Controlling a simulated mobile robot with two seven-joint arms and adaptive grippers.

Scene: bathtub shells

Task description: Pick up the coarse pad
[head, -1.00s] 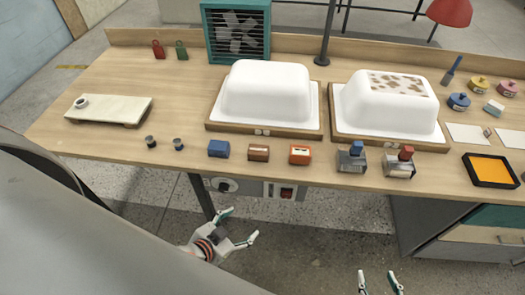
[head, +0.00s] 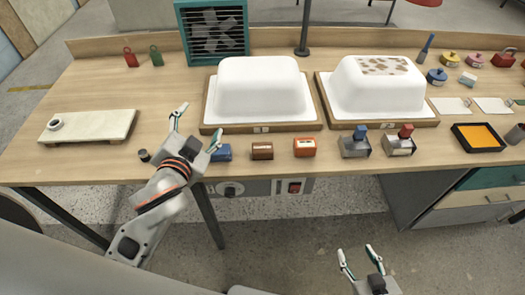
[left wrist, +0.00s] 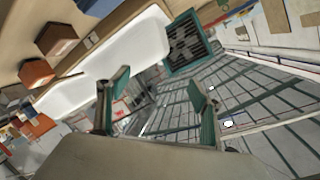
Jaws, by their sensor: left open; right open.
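Three small block-shaped pads stand in a row along the bench's front edge in the head view: a blue one (head: 221,153), a brown one (head: 262,151) and an orange-red one (head: 305,147). I cannot tell from their looks which is the coarse pad. My right gripper (head: 357,256) is open and empty, low in front of the bench.
Two white tub shells (head: 259,88) (head: 378,90) sit on wooden bases behind the pads. Two metal tools with blue (head: 355,145) and red (head: 400,143) tops stand right of the pads. A pale board (head: 90,126) lies left; a green fan (head: 212,32) stands behind.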

